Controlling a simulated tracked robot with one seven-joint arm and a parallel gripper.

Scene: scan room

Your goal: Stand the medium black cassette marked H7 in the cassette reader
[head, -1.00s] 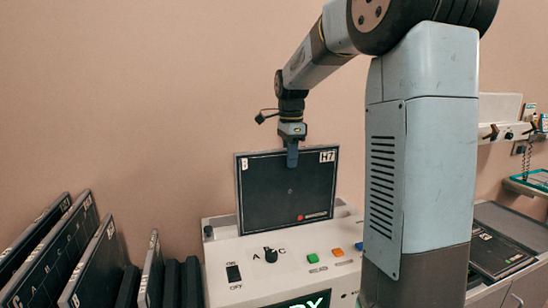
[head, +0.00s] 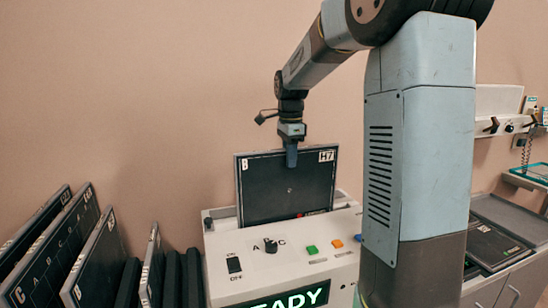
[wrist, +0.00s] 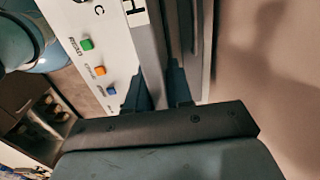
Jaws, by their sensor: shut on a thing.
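The black cassette marked H7 (head: 288,190) stands upright in the reader in the head view, its lower edge hidden behind the reader's top and the red mark near its bottom partly covered. Its edge and part of the label show in the wrist view (wrist: 149,50). The cassette reader (head: 225,262) is a white box with a knob, a switch, green and orange buttons and a lit screen reading READY. My gripper (head: 291,158) is shut on the top edge of the cassette, near its middle. In the wrist view its fingers (wrist: 163,98) straddle the edge.
Several dark cassettes (head: 90,265) lean in a row at the left, close beside the reader. A grey counter with a dark flat panel (head: 490,245) is at the right, behind my arm. The wall behind the reader is bare.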

